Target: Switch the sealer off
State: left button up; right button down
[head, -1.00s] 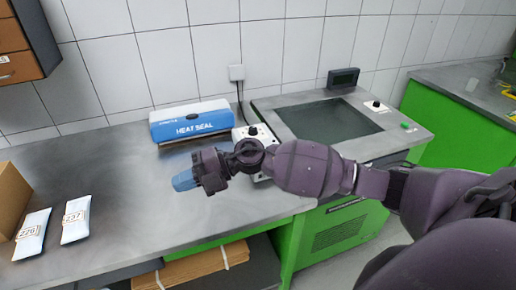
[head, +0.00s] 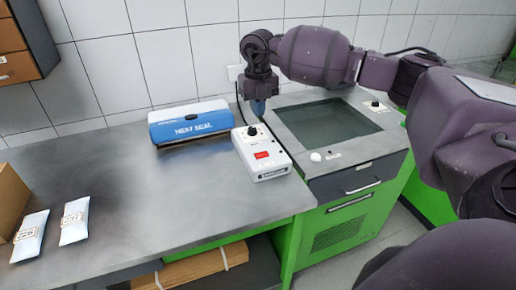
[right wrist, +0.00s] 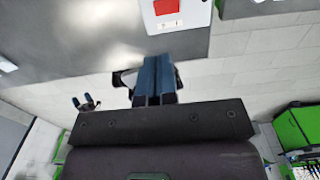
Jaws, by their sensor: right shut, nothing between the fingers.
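The heat sealer (head: 190,122) is a blue and white bar unit marked HEAT SEAL at the back of the steel bench. To its right is a white control box (head: 270,172) with a black knob (head: 252,131) and a red switch (head: 262,155) on top. The red switch also shows at the top edge of the right wrist view (right wrist: 166,7). My right gripper (head: 258,107) points down over the back end of the box, its blue fingers shut and empty. I cannot tell whether the fingertips touch the box. My left gripper is not in view.
A bench unit with a dark glass panel (head: 328,121) and a white knob (head: 315,157) stands right of the box. Two labelled pouches (head: 74,220) lie at the left beside a cardboard box (head: 10,200). The bench middle is clear.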

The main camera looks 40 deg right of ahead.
aim_at(263, 153)
dwell(0.3)
notch_tip(263, 153, down, 14)
jog(key=shift+r, duration=0.1)
dwell(0.6)
jog(key=shift+a+f, duration=0.1)
jog(key=shift+f, duration=0.2)
jog(key=shift+d, duration=0.2)
jog(key=shift+s+d+r, duration=0.2)
jog(key=shift+d+r, duration=0.1)
jog(key=shift+d, duration=0.3)
jog(key=shift+r, duration=0.1)
